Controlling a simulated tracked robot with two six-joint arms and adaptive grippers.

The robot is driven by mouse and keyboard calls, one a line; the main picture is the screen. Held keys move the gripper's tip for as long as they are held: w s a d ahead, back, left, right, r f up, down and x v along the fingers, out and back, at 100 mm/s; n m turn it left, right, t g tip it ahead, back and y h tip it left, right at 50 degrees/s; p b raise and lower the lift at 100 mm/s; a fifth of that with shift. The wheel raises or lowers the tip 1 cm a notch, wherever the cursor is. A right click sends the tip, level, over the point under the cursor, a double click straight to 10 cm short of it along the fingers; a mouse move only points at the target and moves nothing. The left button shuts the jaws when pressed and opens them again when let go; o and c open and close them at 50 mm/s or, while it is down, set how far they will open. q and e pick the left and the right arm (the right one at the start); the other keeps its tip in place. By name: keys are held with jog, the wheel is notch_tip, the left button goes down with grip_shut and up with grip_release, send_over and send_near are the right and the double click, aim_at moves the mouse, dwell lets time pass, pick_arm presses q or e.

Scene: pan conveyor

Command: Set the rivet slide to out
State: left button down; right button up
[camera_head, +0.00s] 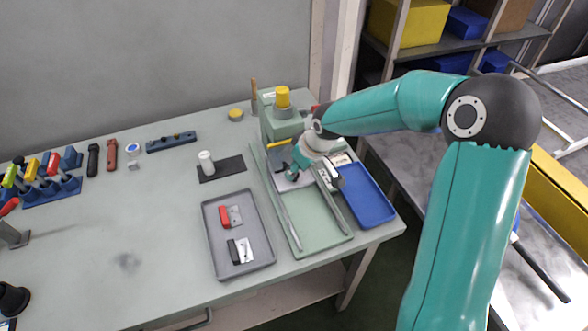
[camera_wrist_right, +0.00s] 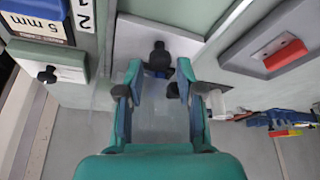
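A pale plate (camera_wrist_right: 130,40) with a black knob (camera_wrist_right: 159,58) lies ahead of my right gripper in the wrist view; it looks like the rivet slide. In the head view the pale plate (camera_head: 290,182) sits near the back of the green railed fixture (camera_head: 322,228), partly hidden by my gripper. My right gripper (camera_wrist_right: 155,85) is open, with its fingers apart on either side of the knob's line. The knob shows just beyond the fingertips, and contact cannot be told. In the head view my right gripper (camera_head: 316,176) is over the fixture.
A blue tray (camera_head: 386,213) stands right of the fixture, and a grey tray (camera_head: 263,265) with a red-handled and a black-handled part stands left. A green machine with a yellow knob (camera_head: 282,97) is behind. The table's left middle is mostly clear.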

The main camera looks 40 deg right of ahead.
jog(key=shift+x, duration=0.9)
jog(key=shift+c, duration=0.2)
grip_shut()
